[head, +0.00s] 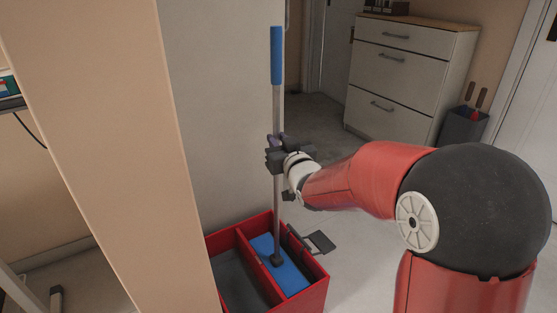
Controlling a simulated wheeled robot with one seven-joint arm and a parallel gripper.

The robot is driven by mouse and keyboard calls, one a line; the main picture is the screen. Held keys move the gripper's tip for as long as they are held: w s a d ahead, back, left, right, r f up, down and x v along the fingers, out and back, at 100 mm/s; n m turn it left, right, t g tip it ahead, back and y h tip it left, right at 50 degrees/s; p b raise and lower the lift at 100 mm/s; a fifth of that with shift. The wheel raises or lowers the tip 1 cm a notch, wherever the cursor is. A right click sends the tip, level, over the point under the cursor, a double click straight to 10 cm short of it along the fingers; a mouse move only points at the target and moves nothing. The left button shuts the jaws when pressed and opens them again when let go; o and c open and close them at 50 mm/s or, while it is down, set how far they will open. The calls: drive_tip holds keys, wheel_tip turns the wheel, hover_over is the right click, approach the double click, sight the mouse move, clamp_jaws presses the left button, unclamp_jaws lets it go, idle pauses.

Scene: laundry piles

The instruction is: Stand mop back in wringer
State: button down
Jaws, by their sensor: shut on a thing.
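The mop stands nearly upright in the head view, with a blue grip (276,56) at its top and a grey pole (278,205). Its dark foot (277,260) is over the blue part (292,277) in the right compartment of the red wringer bucket (313,297). I cannot tell whether the foot rests on the blue part or hangs just above it. My gripper (277,156) is shut on the pole around its middle. The fingers hide a short stretch of the pole.
A beige wall edge (125,150) stands close at the left of the bucket. A white drawer cabinet (402,75) and a dark bin (462,128) stand at the back right. A dark pedal (318,242) sticks out right of the bucket. The floor between bucket and cabinet is clear.

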hover_over(277, 180)
drive_tip(key=shift+s+d+f, duration=0.15)
drive_tip(key=shift+f, duration=1)
drive_tip(key=shift+s+d+f, duration=0.1)
drive_tip(key=shift+f, duration=1.05)
drive_tip(key=shift+f+b, duration=0.15)
drive_tip(key=shift+b, duration=0.25)
drive_tip(key=c, duration=1.3)
unclamp_jaws()
